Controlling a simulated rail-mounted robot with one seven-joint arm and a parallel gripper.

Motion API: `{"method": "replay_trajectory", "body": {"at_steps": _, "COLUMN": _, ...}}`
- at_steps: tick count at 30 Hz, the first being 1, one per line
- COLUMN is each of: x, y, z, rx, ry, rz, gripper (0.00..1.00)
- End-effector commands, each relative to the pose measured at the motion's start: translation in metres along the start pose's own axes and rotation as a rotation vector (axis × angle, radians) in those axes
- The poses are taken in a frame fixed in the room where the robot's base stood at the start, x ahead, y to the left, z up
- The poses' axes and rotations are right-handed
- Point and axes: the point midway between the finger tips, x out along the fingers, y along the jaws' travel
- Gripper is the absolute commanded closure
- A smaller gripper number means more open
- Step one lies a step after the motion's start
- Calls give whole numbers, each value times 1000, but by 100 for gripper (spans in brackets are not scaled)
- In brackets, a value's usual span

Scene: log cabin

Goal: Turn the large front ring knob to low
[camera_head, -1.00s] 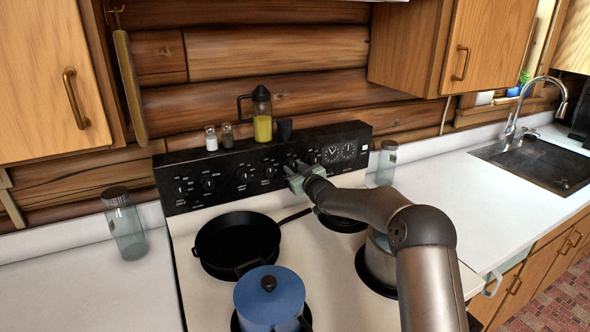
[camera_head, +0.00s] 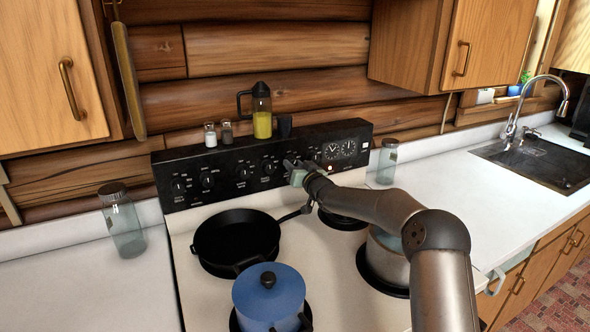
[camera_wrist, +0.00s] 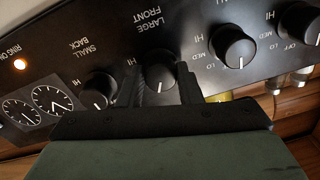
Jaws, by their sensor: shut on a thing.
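The large front ring knob (camera_wrist: 160,72) is a round black knob with a white pointer line, below the label LARGE FRONT in the wrist view. My gripper (camera_wrist: 160,88) is shut on this knob, one finger on each side. The pointer line faces the gripper and is partly between the fingers, so the exact setting is hard to read. In the head view my gripper (camera_head: 291,168) reaches the right half of the stove's black control panel (camera_head: 222,178), and the knob is hidden behind it.
A yellow-filled bottle (camera_head: 262,112) and shakers (camera_head: 211,135) stand on the panel top. An orange ring light (camera_wrist: 20,64) glows.

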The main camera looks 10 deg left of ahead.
Motion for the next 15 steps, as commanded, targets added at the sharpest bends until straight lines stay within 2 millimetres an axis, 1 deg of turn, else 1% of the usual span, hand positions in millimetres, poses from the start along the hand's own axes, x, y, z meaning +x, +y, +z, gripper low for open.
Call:
{"method": "replay_trajectory", "body": {"at_steps": 6, "x": 0, "y": 0, "z": 2, "rx": 129, "ry": 6, "rz": 1, "gripper": 91}}
{"method": "replay_trajectory", "body": {"at_steps": 15, "x": 0, "y": 0, "z": 1, "rx": 215, "ry": 9, "rz": 2, "gripper": 91}}
